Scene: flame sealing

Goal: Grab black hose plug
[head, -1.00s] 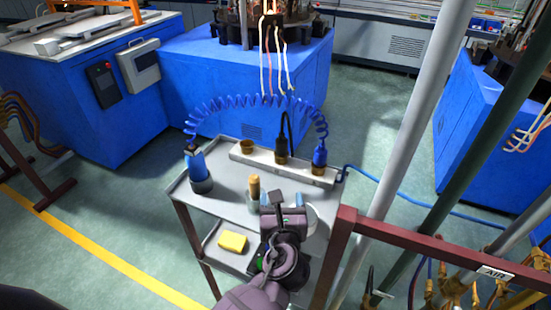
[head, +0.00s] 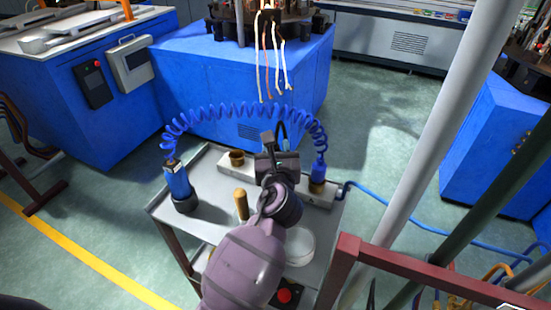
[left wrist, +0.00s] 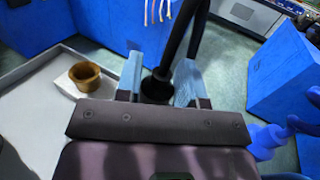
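The black hose plug (left wrist: 157,85) stands in the white socket strip on the cart, with its black hose rising from it. In the head view only part of its hose (head: 284,133) shows behind my left gripper (head: 277,143). In the left wrist view, my left gripper (left wrist: 158,80) has its two blue-grey fingers apart, one on each side of the plug. Small gaps seem to remain; contact cannot be told. My right gripper is not in view.
The strip has an empty brass socket (left wrist: 86,75) on the left and a blue plug (head: 319,172) on the right. A blue torch-like tool (head: 179,187) and a wooden-handled tool (head: 241,204) stand on the cart. A coiled blue hose (head: 245,112) arches behind. A red rail (head: 430,270) is at right.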

